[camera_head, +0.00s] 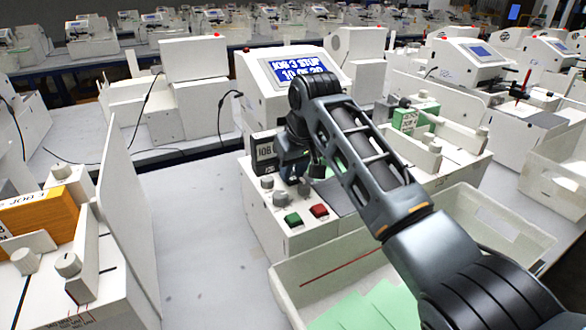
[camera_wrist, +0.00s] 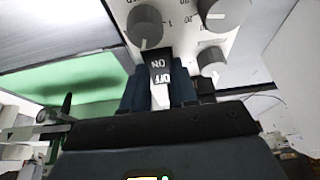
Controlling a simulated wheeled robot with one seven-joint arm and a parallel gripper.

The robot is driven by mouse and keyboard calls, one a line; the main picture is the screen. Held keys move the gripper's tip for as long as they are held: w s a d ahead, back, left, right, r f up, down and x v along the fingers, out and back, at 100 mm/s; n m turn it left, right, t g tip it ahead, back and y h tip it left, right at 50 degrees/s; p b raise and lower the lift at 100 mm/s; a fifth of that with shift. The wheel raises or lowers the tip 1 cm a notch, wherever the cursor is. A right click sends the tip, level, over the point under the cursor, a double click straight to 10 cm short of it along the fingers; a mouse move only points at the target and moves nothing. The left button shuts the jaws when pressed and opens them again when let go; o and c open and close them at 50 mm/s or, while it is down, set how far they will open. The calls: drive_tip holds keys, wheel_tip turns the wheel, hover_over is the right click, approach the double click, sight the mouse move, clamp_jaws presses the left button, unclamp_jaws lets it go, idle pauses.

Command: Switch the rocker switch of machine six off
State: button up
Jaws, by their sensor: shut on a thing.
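The plotter machine (camera_head: 262,95) stands in the middle of the head view, with a lit blue display (camera_head: 298,70) reading "JOB 3 STOP" and a time line. No number six is readable on it. In the wrist view the black rocker switch (camera_wrist: 160,66) carries white ON and OFF lettering, seen upside down, among grey knobs. My gripper (camera_wrist: 158,92) is at the rocker, its dark fingers on either side and closed on it. How far the rocker is tipped I cannot tell.
A green button (camera_head: 293,220) and a red button (camera_head: 319,210) sit on the front panel below my gripper. A white bin (camera_head: 325,272) with green sheets stands in front. A tall white panel (camera_head: 118,195) rises at the left. Bare table lies between panel and machine.

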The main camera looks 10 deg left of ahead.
clamp_jaws()
drive_tip(key=shift+w+a+r+g+h+p, duration=0.15)
drive_tip(key=shift+r+g+h+p, duration=0.2)
drive_tip(key=shift+p, duration=0.25)
drive_tip(key=shift+w+f+g+h, duration=0.3)
drive_tip(key=shift+g+h, duration=0.15)
drive_tip(key=shift+g, duration=0.3)
drive_tip(key=shift+a+g+b, duration=0.1)
drive_tip(key=shift+g+b, duration=0.2)
drive_tip(key=shift+b, duration=0.55)
drive_tip(key=shift+r+h, duration=0.15)
drive_tip(key=shift+h, duration=0.15)
drive_tip(key=o, duration=0.7)
unclamp_jaws()
